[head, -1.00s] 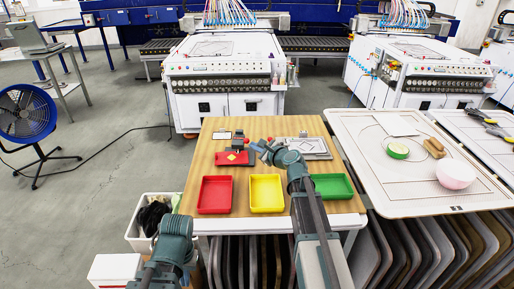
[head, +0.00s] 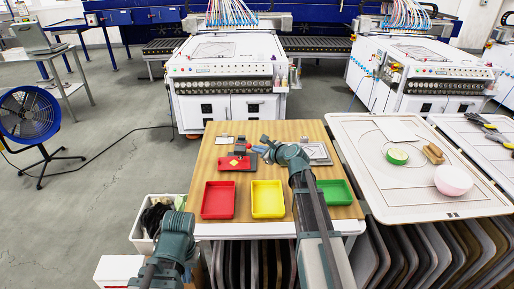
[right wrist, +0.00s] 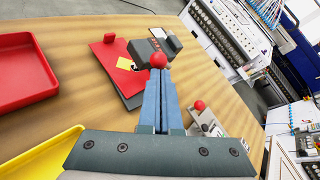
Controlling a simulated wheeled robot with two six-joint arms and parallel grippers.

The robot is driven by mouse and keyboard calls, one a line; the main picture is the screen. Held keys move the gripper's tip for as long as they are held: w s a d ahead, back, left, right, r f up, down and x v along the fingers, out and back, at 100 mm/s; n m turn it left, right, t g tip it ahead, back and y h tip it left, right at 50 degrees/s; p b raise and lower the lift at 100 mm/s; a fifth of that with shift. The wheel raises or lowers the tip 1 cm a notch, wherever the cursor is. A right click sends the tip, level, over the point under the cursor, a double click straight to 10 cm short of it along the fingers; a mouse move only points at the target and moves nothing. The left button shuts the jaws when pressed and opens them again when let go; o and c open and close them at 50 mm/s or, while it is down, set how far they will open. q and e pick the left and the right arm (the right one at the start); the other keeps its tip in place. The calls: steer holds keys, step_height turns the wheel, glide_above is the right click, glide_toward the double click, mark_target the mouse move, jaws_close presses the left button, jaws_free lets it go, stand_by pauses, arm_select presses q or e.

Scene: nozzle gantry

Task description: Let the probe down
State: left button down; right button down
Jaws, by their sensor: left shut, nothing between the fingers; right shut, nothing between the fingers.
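My right gripper (right wrist: 160,104) is shut and empty, its blue fingers pressed together. In the right wrist view a red ball knob (right wrist: 158,60) shows right at the fingertips; I cannot tell whether they touch it. The knob is beside a dark grey block (right wrist: 145,50) standing over a red plate (right wrist: 108,72) with a yellow patch. In the head view the red plate (head: 229,164) lies at the table's back left, with my right gripper (head: 259,149) just right of it. The probe itself is too small to make out. My left arm shows at lower left, but its fingers do not.
Red (head: 218,199), yellow (head: 267,198) and green (head: 336,192) trays stand along the table's front. A grey fixture (head: 317,153) is at back right, and a second red knob (right wrist: 199,106) shows in the right wrist view. Bare wood (head: 208,161) lies left of the plate.

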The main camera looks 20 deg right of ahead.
steer(key=w+d+r+m+g+y+p, duration=0.1)
steer(key=w+d+r+m+g+p, duration=0.1)
steer(key=g+p, duration=0.5)
steer(key=w+r+m+p, duration=0.1)
steer(key=w+r+p, duration=0.1)
steer(key=p, duration=0.3)
steer(key=shift+w+r+g, duration=0.15)
steer(key=shift+w+g, duration=0.15)
steer(key=shift+w, duration=0.25)
steer(key=shift+r, duration=0.1)
steer(key=shift+r+p, duration=0.7)
steer(key=shift+p, duration=0.1)
